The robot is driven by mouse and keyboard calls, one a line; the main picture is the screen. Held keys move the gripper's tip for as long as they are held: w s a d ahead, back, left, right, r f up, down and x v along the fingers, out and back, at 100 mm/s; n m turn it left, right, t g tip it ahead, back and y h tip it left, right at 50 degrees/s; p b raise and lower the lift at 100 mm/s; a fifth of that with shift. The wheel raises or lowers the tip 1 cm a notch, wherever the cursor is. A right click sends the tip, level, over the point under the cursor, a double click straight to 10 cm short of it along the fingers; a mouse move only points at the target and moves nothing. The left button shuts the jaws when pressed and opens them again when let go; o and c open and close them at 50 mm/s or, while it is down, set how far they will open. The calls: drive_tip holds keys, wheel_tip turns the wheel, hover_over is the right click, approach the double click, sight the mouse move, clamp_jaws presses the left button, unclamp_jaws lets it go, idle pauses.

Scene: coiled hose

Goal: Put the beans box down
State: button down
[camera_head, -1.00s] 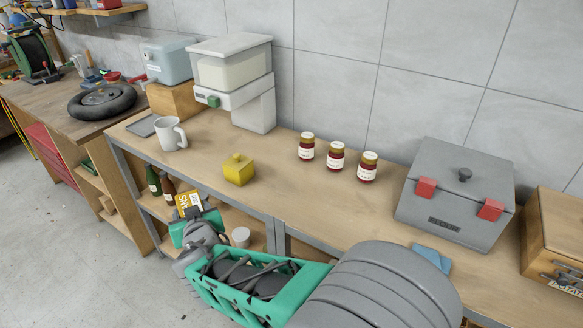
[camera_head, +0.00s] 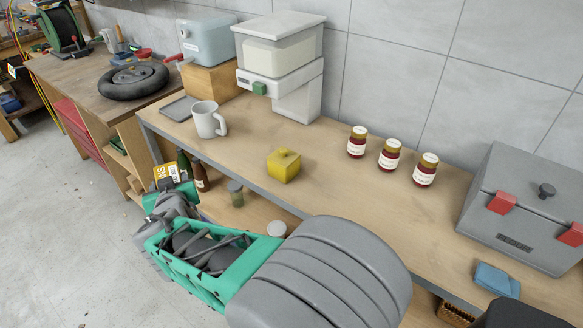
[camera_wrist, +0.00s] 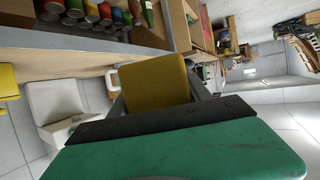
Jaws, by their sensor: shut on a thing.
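The beans box (camera_head: 167,173) is yellow with dark and white print, seen partly cut off in the head view. My gripper (camera_head: 165,187) is shut on it, in front of the bench's left part and below the tabletop's height in the picture. In the wrist view the box (camera_wrist: 155,80) shows a plain dark yellow face between my gripper's fingers (camera_wrist: 158,98). I see no surface touching the box from below.
Bottles (camera_head: 200,178) and a jar stand on the shelf below. Bare floor (camera_head: 60,220) lies left.

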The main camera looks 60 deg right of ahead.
drive_tip(key=s+d+r+m+g+h+b, duration=0.1)
drive_tip(key=s+d+r+m+g+h, duration=0.15)
drive_tip(key=s+d, duration=0.6)
drive_tip(key=s+d+r+m+g+h, duration=0.1)
drive_tip(key=s+d+m+g+h, duration=0.25)
drive_tip(key=s+d, duration=0.5)
drive_tip(key=s+d+r+m+g+b, duration=0.1)
drive_tip(key=s+d+r+m+g, duration=0.2)
drive_tip(key=s, duration=0.6)
drive_tip(key=s+d+m+g, duration=0.4)
drive_tip(key=s+d, duration=0.1)
drive_tip(key=s, duration=0.5)
drive_tip(key=b, duration=0.5)
hover_over(331, 168)
wheel_tip(331, 168, down, 10)
drive_tip(key=shift+f, duration=0.1)
drive_tip(key=shift+f+b, duration=0.3)
drive_tip(key=shift+f, duration=1)
